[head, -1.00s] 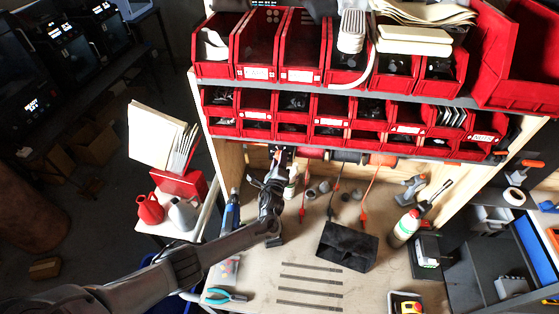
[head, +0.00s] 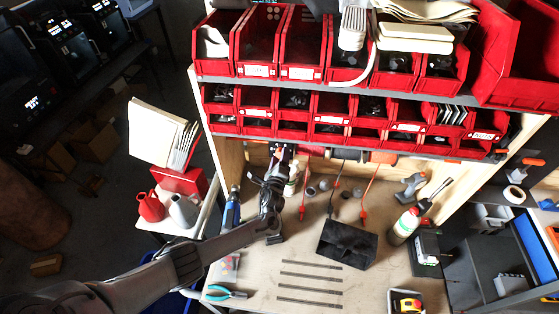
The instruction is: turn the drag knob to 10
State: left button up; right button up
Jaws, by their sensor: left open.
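My left arm reaches in from the lower left across the bench. My left gripper (head: 280,165) is at the back of the bench, just under the lower row of red bins, with its jaws open. It is close to a small dark fixture (head: 283,153) beneath the shelf, at the left end of a row of spools. The drag knob cannot be made out; the gripper and wrist cover much of that spot. I cannot tell whether the fingers touch anything. The right gripper is not in view.
Red bins (head: 255,111) hang above the gripper. A white bottle (head: 291,185) stands close right of the wrist, a blue bottle (head: 232,212) to its left. A black box (head: 346,244), dark strips (head: 309,283) and pliers (head: 226,293) lie on the bench (head: 375,290).

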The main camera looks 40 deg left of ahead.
pick_arm(q)
jog(key=shift+s, duration=0.1)
jog(key=v, duration=1)
jog(key=shift+s, duration=0.25)
jog(key=shift+d+f, duration=0.15)
